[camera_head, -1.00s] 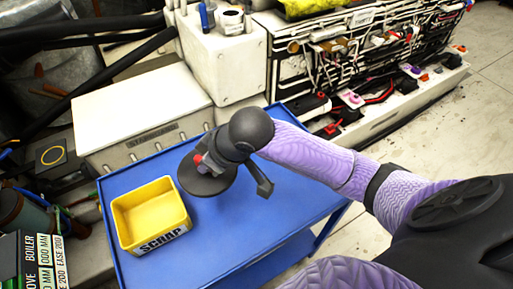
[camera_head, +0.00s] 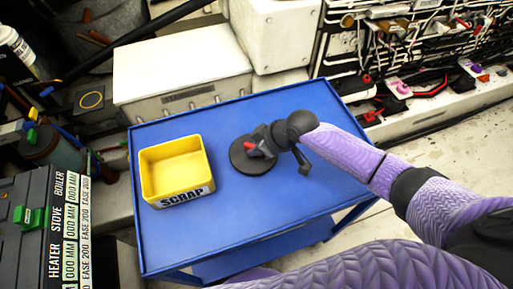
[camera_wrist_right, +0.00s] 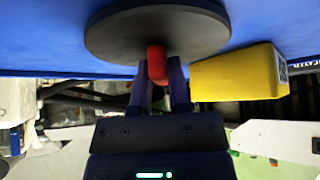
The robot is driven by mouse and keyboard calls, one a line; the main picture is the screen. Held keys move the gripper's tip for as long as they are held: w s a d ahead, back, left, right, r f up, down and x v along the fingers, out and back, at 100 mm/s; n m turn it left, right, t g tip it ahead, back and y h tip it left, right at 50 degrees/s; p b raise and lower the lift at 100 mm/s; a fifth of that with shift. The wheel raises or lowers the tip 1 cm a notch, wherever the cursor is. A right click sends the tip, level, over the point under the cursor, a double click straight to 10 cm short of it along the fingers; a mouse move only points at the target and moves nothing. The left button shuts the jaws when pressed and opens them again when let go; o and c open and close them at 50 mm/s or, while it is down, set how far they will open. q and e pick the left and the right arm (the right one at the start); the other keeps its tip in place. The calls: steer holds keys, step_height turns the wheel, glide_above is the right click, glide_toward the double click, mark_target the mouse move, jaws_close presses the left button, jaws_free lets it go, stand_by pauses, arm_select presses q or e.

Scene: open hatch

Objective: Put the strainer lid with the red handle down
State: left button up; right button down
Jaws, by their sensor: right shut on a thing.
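The strainer lid (camera_head: 243,163) is a dark round disc with a red handle (camera_head: 250,146), to the right of the yellow box over the blue cart top (camera_head: 250,217). My right gripper (camera_head: 258,147) is shut on the red handle. In the right wrist view the handle (camera_wrist_right: 157,63) sits between the two fingers (camera_wrist_right: 158,82), with the lid (camera_wrist_right: 157,30) beyond it. The lid lies roughly flat, at or very near the cart top; I cannot tell whether it touches. My left gripper is not in view.
A yellow box (camera_head: 150,188) labelled SCRAP stands on the cart, left of the lid; it also shows in the right wrist view (camera_wrist_right: 235,76). The cart top is bare in front of the lid and to its right. A white case (camera_head: 185,70) stands behind the cart.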

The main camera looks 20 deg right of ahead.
steer(key=shift+r, duration=0.1)
steer(key=c, duration=0.6)
jaws_free()
steer(key=shift+r, duration=0.15)
steer(key=p+v, duration=0.5)
steer(key=v, duration=0.6)
steer(key=shift+s+d+r, duration=0.2)
steer(key=shift+s+r, duration=0.05)
steer(key=shift+r, duration=0.05)
